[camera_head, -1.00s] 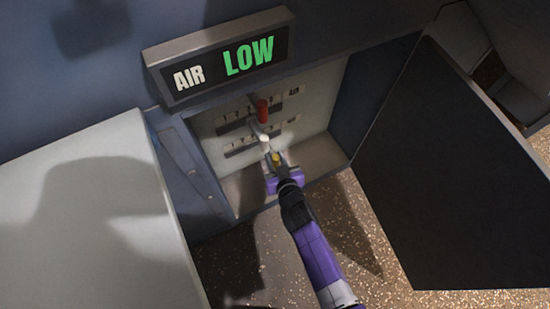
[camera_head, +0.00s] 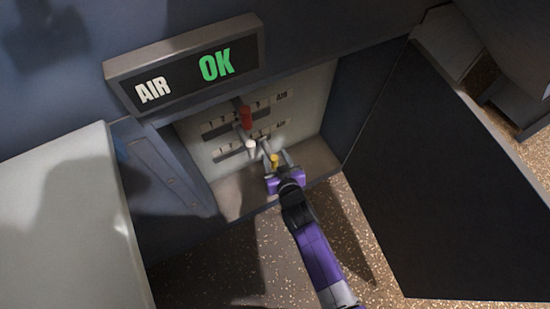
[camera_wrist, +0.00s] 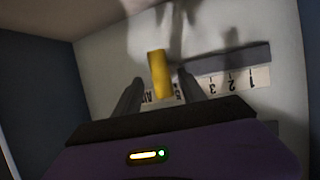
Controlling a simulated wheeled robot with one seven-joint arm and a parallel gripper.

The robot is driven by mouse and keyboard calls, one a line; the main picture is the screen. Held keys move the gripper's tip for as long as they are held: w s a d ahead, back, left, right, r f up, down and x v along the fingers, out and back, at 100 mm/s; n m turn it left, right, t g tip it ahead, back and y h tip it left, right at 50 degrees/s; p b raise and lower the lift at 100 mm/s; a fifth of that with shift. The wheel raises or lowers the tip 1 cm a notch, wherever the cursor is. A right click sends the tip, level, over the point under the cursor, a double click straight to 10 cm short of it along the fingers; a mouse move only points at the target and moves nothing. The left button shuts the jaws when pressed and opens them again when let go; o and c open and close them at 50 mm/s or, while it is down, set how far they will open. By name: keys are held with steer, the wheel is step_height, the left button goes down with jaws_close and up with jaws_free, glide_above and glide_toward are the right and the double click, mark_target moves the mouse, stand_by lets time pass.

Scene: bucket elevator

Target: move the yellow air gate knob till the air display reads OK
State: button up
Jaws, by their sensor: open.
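The air display (camera_head: 183,75) reads OK in green letters beside the word AIR. The yellow air gate knob (camera_head: 274,160) stands out from the lower slotted scale inside the open cabinet. My gripper (camera_head: 277,164) is open, with a finger on each side of the knob. In the wrist view the yellow knob (camera_wrist: 158,75) sits between the two dark fingers of my gripper (camera_wrist: 160,97), with a gap visible to its right. Part of the scale behind the knob is hidden by the fingers.
A red knob (camera_head: 246,117) is on the upper scale and a white knob (camera_head: 251,145) is left of the yellow one. A pale open door (camera_head: 60,215) stands at the left and a dark door panel (camera_head: 440,190) at the right. Speckled floor lies below.

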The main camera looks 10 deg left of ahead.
steer(key=shift+s, duration=0.1)
steer(key=p+v, duration=0.2)
steer(key=v, duration=0.5)
steer(key=shift+s+p, duration=0.25)
steer(key=shift+p, duration=0.05)
steer(key=shift+d+r, duration=0.1)
steer(key=shift+r, duration=0.05)
